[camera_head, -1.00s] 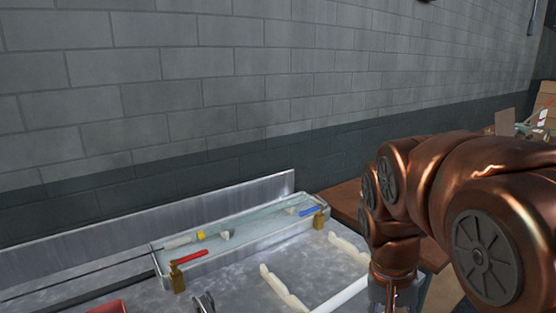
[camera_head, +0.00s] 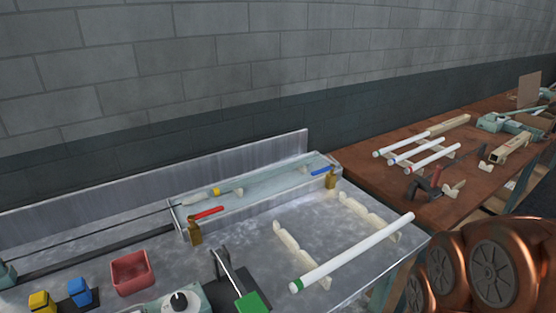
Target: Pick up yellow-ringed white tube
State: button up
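A pale tube with a yellow ring (camera_head: 216,191) lies lengthwise inside a long clear-walled trough (camera_head: 262,200) at the back of the metal bench. Its left part looks white; to the right of the ring it looks pale green, perhaps seen through the glass. A white tube with a green ring (camera_head: 352,251) at its near end lies across two cream notched supports at the front right of the bench. My gripper is out of view; only copper links of my arm show at the lower right, apart from the tubes.
A red-handled valve (camera_head: 207,213) and a blue-handled valve (camera_head: 322,171) sit at the trough's ends. A red bin (camera_head: 131,272) and green-tipped lever (camera_head: 252,301) stand in front. Several white tubes rest on a wooden table (camera_head: 375,182) at right.

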aim_at(217, 191)
jog(key=z, duration=1.45)
jog(key=i, duration=1.15)
jog(key=u, duration=3.3)
jog(key=i, duration=0.5)
jog(key=u, duration=0.1)
